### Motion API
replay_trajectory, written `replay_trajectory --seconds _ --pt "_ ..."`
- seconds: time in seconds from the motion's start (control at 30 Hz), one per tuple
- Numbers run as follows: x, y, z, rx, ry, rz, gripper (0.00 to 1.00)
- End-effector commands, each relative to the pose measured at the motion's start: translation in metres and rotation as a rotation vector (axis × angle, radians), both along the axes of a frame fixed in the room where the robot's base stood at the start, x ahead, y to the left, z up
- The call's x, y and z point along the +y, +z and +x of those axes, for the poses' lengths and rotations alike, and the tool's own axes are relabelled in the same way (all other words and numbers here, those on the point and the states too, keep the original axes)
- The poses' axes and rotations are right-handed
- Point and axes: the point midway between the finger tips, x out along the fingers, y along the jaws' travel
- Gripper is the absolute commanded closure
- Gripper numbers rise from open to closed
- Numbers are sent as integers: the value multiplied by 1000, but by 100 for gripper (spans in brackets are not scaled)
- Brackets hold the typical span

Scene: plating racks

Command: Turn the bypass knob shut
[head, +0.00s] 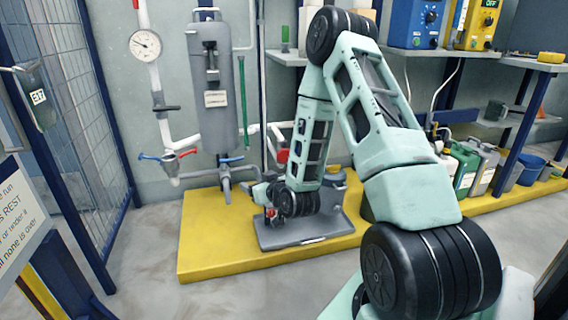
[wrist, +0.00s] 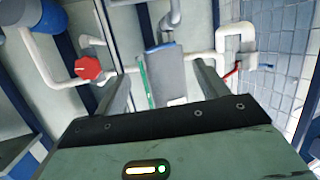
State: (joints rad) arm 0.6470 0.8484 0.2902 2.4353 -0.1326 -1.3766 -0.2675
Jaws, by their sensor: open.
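The red knob (wrist: 88,67) shows in the wrist view as a many-sided red cap with a small pale mark, on white piping. A red part on the white pipe (head: 283,156) shows in the head view, partly behind my arm, and looks like the same knob. My gripper (wrist: 160,75) is open and empty in the wrist view. The knob lies left of both fingers there, not between them, and apart from them. In the head view my gripper is low beside the pipework and too small to make out clearly.
A grey vessel (head: 212,95) with a green tube (head: 242,100) stands against the wall. A red-and-blue-handled valve (head: 170,155) is left of it. A yellow plinth (head: 225,250) lies below. Jerrycans (head: 482,165) stand at right. Grey floor is open in front.

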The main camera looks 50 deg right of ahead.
Motion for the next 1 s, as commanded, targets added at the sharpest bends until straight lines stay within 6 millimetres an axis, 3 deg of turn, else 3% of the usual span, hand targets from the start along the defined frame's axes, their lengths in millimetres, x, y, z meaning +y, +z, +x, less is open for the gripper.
replay_trajectory --seconds 0.03,0.1,0.2,0.4,0.57,1.0 --pt "-28 -13 -12 -46 -69 -12 27" --pt "-57 -17 -26 -117 -145 -42 27" --pt "-86 -20 -45 -191 -229 -79 27" --pt "-109 -21 -61 -253 -296 -115 27" --pt "-119 -21 -46 -259 -301 -120 27" --pt "-166 -23 32 -258 -299 -117 27"
